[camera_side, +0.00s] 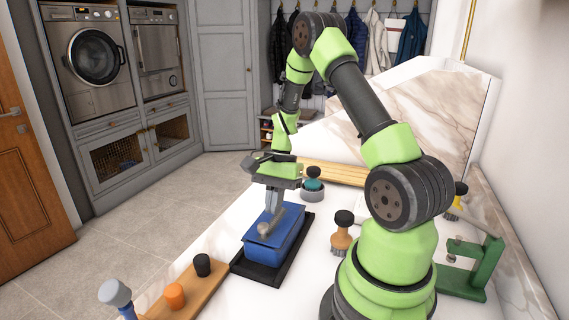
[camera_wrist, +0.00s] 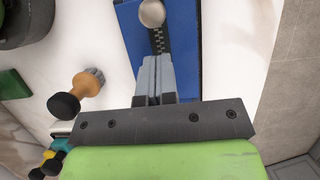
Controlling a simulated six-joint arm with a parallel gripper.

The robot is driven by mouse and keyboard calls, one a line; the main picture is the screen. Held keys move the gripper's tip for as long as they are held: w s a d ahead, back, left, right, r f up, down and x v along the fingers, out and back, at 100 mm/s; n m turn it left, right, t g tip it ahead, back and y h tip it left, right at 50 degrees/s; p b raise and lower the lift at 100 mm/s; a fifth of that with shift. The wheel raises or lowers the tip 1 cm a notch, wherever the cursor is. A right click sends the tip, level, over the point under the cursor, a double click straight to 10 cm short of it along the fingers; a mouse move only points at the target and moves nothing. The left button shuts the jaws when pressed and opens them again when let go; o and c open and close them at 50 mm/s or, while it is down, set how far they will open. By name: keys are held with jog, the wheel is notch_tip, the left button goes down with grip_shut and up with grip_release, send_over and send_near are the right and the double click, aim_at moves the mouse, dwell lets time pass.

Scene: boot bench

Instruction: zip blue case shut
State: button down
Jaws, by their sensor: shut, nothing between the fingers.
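The blue case (camera_side: 284,244) sits on a black tray (camera_side: 297,258) on the marble bench. In the wrist view the blue case (camera_wrist: 187,60) shows a dark zip (camera_wrist: 159,42) running along its top, with a round silver knob (camera_wrist: 152,12) on the zip line. The knob (camera_side: 263,229) also shows in the side view, near the case's front end. My gripper (camera_side: 272,207) is over the case top, fingers pointing down, shut and empty. In the wrist view my gripper (camera_wrist: 155,62) is in line with the zip, a short way from the knob. Whether the fingertips touch the case I cannot tell.
An orange-brown brush (camera_side: 342,232) with a black knob stands right of the case. A wooden board (camera_side: 189,291) with orange and black pegs lies in front. A teal-topped round item (camera_side: 313,188) stands behind. A green clamp-like stand (camera_side: 474,266) is at the right.

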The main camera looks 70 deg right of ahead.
jog(key=d+v, duration=0.1)
jog(key=v, duration=0.9)
jog(key=a+r+n+t+h, duration=0.25)
jog(key=a+r+n, duration=0.35)
jog(key=a+r, duration=0.4)
jog(key=s+a+r+n+t, duration=0.3)
jog(key=s+a+n, duration=0.5)
jog(key=a, duration=0.3)
jog(key=shift+s+a+t, duration=0.25)
jog(key=shift+s+t, duration=0.35)
jog(key=shift+t, duration=0.25)
